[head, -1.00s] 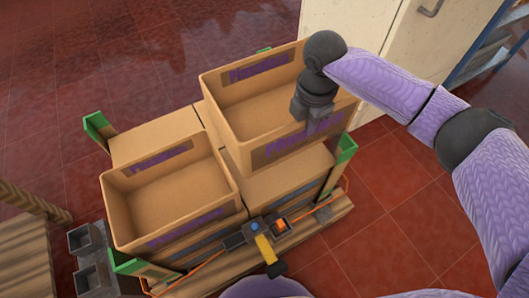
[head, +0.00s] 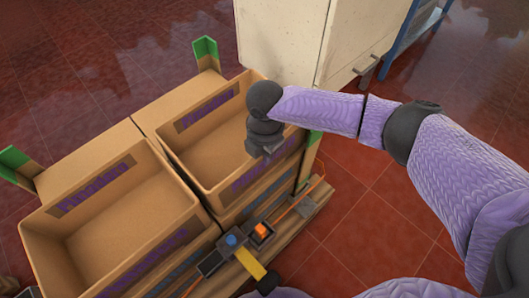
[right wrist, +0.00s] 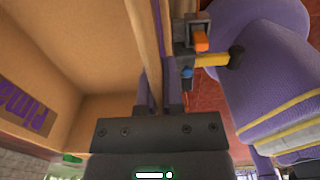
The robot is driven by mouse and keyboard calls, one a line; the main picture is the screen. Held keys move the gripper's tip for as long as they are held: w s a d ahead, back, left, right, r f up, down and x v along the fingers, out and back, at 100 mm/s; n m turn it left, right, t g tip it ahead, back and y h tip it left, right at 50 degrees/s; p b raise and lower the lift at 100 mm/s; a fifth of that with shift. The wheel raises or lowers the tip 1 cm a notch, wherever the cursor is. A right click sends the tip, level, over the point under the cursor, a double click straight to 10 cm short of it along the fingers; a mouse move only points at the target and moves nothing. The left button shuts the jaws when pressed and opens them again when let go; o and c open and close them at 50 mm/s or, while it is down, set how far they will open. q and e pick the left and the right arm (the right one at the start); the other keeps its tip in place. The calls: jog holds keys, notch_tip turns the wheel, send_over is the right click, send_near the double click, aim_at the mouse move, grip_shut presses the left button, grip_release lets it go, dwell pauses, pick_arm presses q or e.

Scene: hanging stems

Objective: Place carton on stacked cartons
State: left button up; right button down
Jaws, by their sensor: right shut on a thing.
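An open brown carton with purple lettering (head: 205,153) is at the right of the pallet stack. My right gripper (head: 264,150) is shut on its front wall near the right corner. In the right wrist view, the fingers (right wrist: 156,100) straddle the wall, with the carton's inside (right wrist: 75,50) to the left. The carton sits level beside another open carton (head: 105,215) and appears to rest on the stacked cartons (head: 90,152); its underside is hidden. My left gripper is not in view.
Green corner posts (head: 205,52) stand at the stack's corners. A strapping tool with a yellow handle (head: 250,262) hangs at the front side. A white cabinet (head: 290,40) stands behind. Red floor is clear at right.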

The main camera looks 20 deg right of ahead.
jog(key=shift+f, duration=0.1)
jog(key=c, duration=0.8)
grip_release()
jog(key=shift+o, duration=0.2)
notch_tip(320, 180, up, 12)
jog(key=p, duration=0.8)
jog(key=shift+r, duration=0.2)
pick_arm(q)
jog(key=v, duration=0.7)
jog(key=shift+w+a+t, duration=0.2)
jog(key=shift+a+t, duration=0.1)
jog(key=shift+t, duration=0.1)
pick_arm(e)
jog(key=shift+f, duration=0.1)
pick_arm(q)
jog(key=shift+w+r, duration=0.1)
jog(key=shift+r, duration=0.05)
